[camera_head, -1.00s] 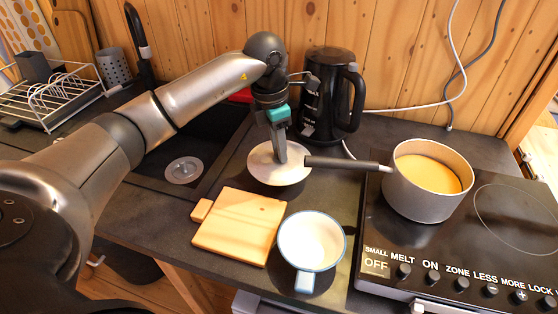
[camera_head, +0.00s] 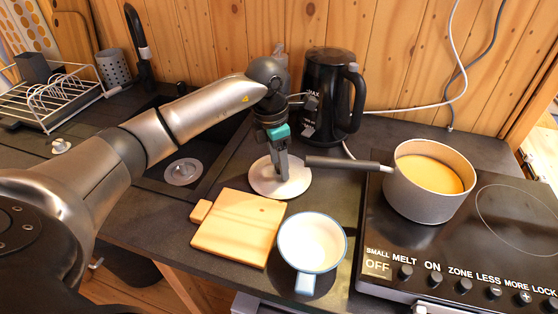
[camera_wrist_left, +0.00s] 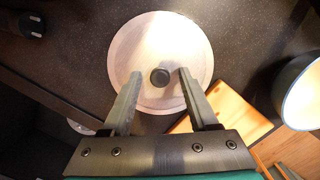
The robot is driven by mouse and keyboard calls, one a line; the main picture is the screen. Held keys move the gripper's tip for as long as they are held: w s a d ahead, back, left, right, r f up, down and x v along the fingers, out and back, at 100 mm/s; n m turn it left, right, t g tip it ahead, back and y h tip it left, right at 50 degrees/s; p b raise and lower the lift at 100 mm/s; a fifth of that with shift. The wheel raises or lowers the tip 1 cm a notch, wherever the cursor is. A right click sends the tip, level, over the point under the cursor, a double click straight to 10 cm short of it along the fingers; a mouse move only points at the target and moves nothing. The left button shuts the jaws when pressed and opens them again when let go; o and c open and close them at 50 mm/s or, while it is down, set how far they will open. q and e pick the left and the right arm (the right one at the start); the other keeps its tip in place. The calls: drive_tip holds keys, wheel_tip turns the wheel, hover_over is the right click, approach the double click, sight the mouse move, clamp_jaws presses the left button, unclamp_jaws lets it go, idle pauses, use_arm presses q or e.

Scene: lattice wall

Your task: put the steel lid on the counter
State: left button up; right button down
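The steel lid (camera_head: 262,182), a round pale disc, lies flat on the dark counter (camera_head: 345,212) behind the wooden board and left of the hob. In the left wrist view the lid (camera_wrist_left: 150,42) shows from above with its black knob (camera_wrist_left: 160,77) in the middle. My left gripper (camera_head: 282,176) is over the lid. In the left wrist view its fingers (camera_wrist_left: 160,73) are spread, one on each side of the knob, with gaps between. The knob is hidden behind the gripper in the head view. My right gripper is not in view.
A pot (camera_head: 428,205) of orange contents stands on the hob (camera_head: 500,235), its handle (camera_head: 345,164) reaching left near the lid. A black kettle (camera_head: 328,95) stands behind. A cutting board (camera_head: 238,228) and white mug (camera_head: 311,245) are in front; the sink (camera_head: 215,150) is left.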

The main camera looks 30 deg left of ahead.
sight(273, 174)
use_arm(q)
drive_tip(key=shift+r, duration=0.2)
wheel_tip(273, 174, up, 12)
drive_tip(key=s+p, duration=0.1)
drive_tip(key=shift+a+p, duration=0.35)
drive_tip(key=shift+a, duration=0.05)
